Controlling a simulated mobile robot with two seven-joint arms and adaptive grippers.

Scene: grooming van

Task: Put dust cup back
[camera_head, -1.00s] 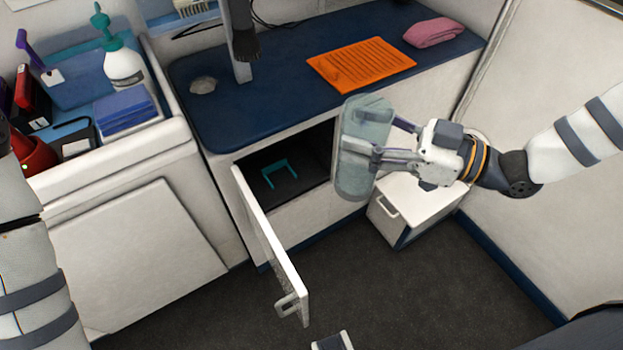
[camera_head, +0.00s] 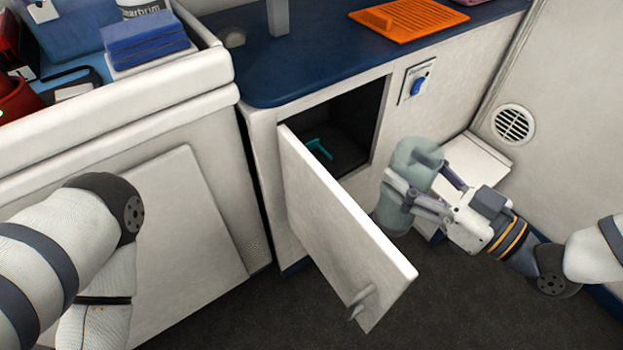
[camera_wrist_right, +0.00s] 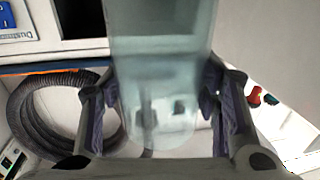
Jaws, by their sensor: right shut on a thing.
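The dust cup (camera_head: 404,172) is a clear, grey-blue rounded container. My right gripper (camera_head: 420,190) is shut on it, in front of and to the right of the open compartment (camera_head: 352,125). In the right wrist view the cup (camera_wrist_right: 160,75) fills the middle between the two fingers (camera_wrist_right: 160,100). A teal bracket (camera_head: 319,149) sits on the dark compartment floor. The cabinet door (camera_head: 340,225) is swung open toward me, to the left of the cup. My left arm shows at the left, but its gripper is out of view.
A blue switch panel (camera_head: 417,82) is right of the compartment. The counter (camera_head: 300,65) above holds an orange mat (camera_head: 410,20). A white box (camera_head: 475,160) stands behind my right gripper. The right wrist view shows a coiled dark hose (camera_wrist_right: 40,115). Floor is clear below.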

